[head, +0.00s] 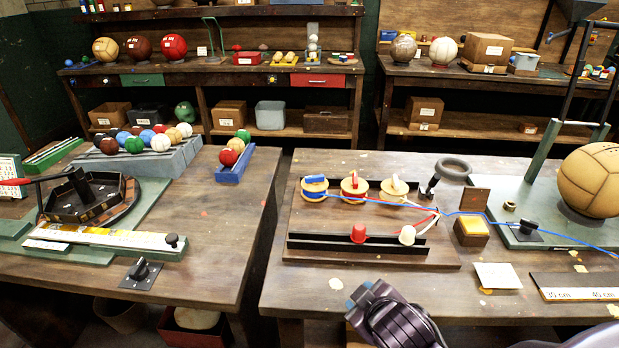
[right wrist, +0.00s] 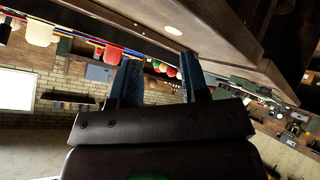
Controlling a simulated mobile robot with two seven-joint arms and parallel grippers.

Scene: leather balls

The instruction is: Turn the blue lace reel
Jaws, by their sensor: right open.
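The blue lace reel (head: 314,188) stands at the left of a wooden board (head: 300,222) on the right-hand table. It is a pale wooden spool wound with blue lace, and a blue lace runs right across the board. My right gripper (head: 364,296) is at the front edge of that table, in front of and below the board, well apart from the reel. In the right wrist view my right gripper (right wrist: 159,74) shows two blue-padded fingers spread apart with nothing between them. The left gripper is not in view.
A red cone (head: 358,233) and a white cone (head: 407,235) sit in the black rail in front. A large tan ball (head: 592,180) is far right. A gap separates the two tables.

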